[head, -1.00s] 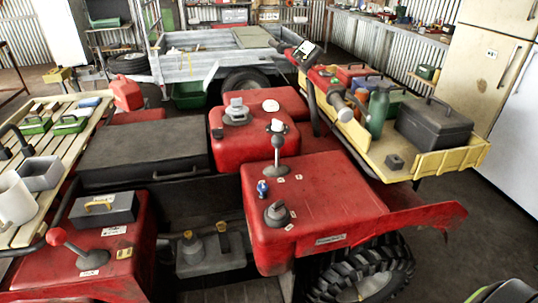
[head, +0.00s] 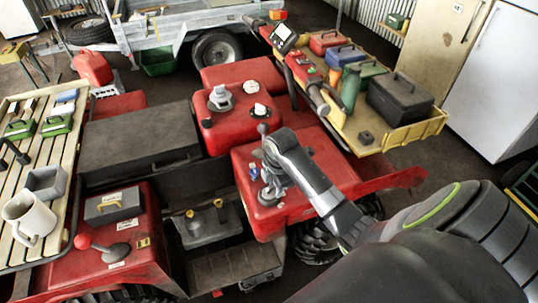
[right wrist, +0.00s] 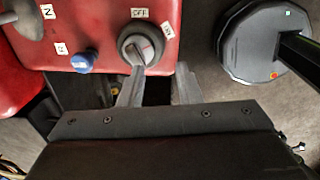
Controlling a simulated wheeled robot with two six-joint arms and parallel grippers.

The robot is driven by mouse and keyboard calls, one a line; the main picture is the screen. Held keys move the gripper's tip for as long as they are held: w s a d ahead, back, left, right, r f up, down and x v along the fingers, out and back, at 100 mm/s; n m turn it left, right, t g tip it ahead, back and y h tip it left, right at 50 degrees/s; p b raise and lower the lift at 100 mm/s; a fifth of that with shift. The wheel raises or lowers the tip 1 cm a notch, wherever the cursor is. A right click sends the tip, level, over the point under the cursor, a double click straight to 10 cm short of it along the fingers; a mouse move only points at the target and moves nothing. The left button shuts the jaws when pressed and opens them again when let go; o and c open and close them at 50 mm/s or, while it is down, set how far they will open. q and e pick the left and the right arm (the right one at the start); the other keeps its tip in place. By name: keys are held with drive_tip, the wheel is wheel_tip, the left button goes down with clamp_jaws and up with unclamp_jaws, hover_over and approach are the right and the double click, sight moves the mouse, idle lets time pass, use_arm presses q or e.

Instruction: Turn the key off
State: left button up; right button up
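The key (right wrist: 141,47) is a grey rotary switch with a raised grip on a red panel (right wrist: 105,22). An OFF label lies just above it in the right wrist view and an ON label to its upper right. Its grip slants slightly right of upright, and I cannot tell exactly which mark it points at. In the head view the key is mostly hidden behind my right gripper (head: 272,184). In the right wrist view my right gripper (right wrist: 160,70) is open and empty. Its left finger overlaps the key's lower edge in the picture; contact is unclear. My left gripper is not in view.
A blue knob (right wrist: 82,62) sits left of the key. A lever with a round knob (head: 262,129) stands behind. A yellow rack (head: 396,138) with tool boxes is at the right, a slatted rack (head: 22,190) at the left.

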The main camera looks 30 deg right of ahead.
drive_tip(key=w+r+n, duration=0.1)
drive_tip(key=w+r+n+b, duration=0.1)
drive_tip(key=w+r, duration=0.1)
drive_tip(key=w+r+n, duration=0.1)
drive_tip(key=shift+w+d+r+n, duration=0.15)
drive_tip(key=shift+d+r+n, duration=0.1)
drive_tip(key=shift+n, duration=0.15)
drive_tip(key=b, duration=0.7)
hover_over(270, 191)
drive_tip(key=w, duration=0.1)
drive_tip(key=f, duration=0.6)
drive_tip(key=shift+w+d, duration=0.1)
drive_tip(key=shift+d, duration=0.2)
drive_tip(key=shift+f+b, duration=0.4)
drive_tip(key=shift+f, duration=1.2)
clamp_jaws()
